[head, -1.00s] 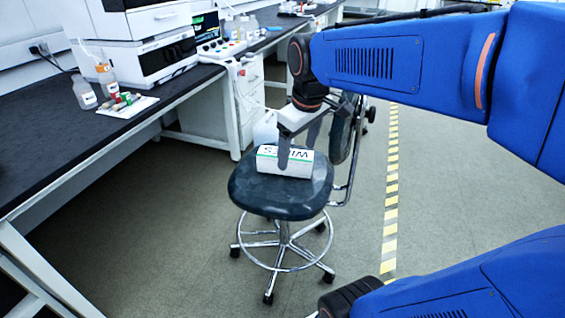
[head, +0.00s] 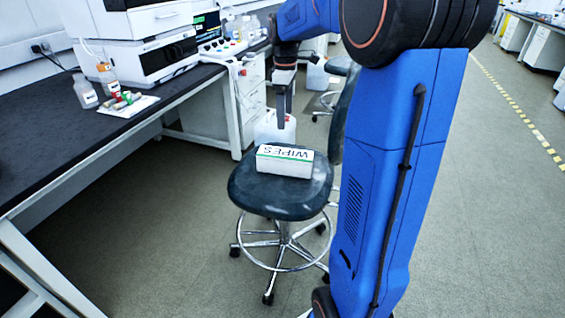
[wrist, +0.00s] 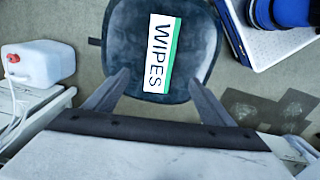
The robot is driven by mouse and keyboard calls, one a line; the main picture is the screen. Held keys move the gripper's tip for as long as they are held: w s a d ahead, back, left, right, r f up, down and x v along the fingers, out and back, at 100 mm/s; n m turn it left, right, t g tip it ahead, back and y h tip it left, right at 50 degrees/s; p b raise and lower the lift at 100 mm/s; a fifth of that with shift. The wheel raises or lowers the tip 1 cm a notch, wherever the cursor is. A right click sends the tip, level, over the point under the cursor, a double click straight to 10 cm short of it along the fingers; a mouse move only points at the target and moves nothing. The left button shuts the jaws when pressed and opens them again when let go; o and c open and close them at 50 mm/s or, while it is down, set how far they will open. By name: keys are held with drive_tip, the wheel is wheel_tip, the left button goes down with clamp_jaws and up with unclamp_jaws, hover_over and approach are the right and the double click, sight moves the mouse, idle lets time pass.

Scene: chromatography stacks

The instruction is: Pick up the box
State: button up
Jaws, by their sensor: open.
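The box (head: 285,160) is white with a green stripe and the word WIPES. It lies on the dark seat of a wheeled stool (head: 275,200). In the wrist view the box (wrist: 161,54) lies on the seat beyond the fingertips, roughly centred between them. My gripper (head: 284,118) is above and behind the box in the head view, apart from it. In the wrist view my gripper (wrist: 157,80) has its two fingers spread wide with nothing between them. In the head view the fingers overlap and look like one.
A black-topped bench (head: 100,125) with instruments and bottles runs along the left. A white jug (head: 275,127) stands behind the stool, and also shows in the wrist view (wrist: 38,64). The stool's backrest (head: 345,115) rises at its right, near my arm. Floor at right is open.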

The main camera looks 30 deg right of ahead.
sight(285, 153)
wheel_tip(285, 153, down, 12)
drive_tip(key=shift+w+f, duration=0.1)
drive_tip(key=shift+s+f, duration=0.2)
drive_tip(key=shift+f, duration=2.4)
drive_tip(key=c, duration=1.3)
